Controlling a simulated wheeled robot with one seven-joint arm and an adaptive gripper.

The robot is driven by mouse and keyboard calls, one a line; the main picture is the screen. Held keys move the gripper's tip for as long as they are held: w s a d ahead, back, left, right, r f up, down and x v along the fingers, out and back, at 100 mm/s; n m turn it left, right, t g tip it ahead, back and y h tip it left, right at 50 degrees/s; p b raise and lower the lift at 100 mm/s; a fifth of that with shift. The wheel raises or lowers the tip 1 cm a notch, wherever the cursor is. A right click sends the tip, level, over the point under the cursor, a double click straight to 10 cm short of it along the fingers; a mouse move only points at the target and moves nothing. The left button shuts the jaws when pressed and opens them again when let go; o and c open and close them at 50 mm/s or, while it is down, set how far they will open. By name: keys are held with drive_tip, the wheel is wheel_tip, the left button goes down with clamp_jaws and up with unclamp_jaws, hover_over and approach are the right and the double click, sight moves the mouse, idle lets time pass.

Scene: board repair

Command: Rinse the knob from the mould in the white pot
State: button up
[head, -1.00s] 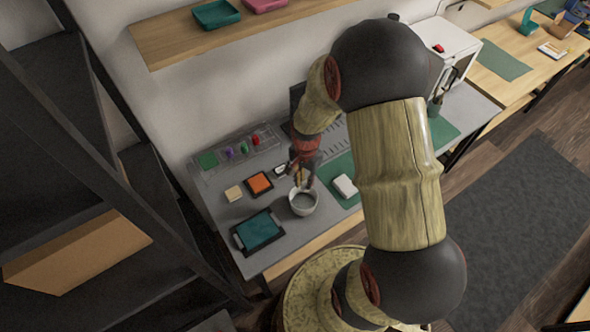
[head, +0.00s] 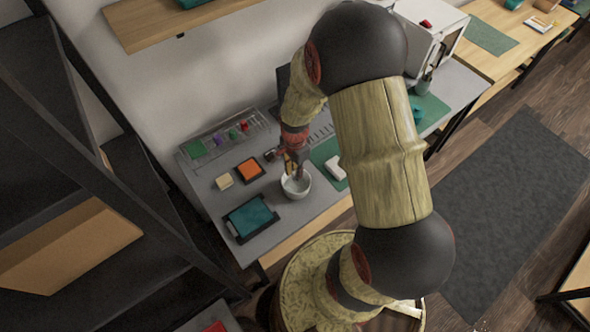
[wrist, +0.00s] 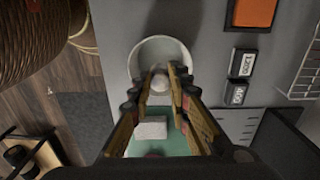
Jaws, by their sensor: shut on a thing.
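The white pot (head: 304,191) stands on the grey bench top. It also shows at the top of the wrist view (wrist: 139,60). My gripper (head: 294,174) points down over the pot, its tips at or just inside the rim; how deep they reach is hard to tell. In the wrist view my gripper (wrist: 160,86) is shut on a small pale rounded thing, which looks like the knob (wrist: 160,82). It shows between the fingertips against the pot's opening. Most of the knob is hidden by the fingers, and any mould on it cannot be made out.
A teal tray (head: 252,217), an orange pad (head: 249,169) and a cream block (head: 224,181) lie left of the pot. A white block (head: 335,168) rests on a green mat (wrist: 185,143) nearby. Two dark blocks with number labels (wrist: 241,63) lie close to the pot.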

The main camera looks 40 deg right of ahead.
drive_tip(key=shift+f+b, duration=2.2)
drive_tip(key=shift+f, duration=1)
drive_tip(key=shift+r, duration=0.1)
drive_tip(key=shift+r+p, duration=3.4)
drive_tip(key=shift+r, duration=1.05)
drive_tip(key=shift+r+p, duration=1.5)
drive_tip(key=shift+r, duration=0.5)
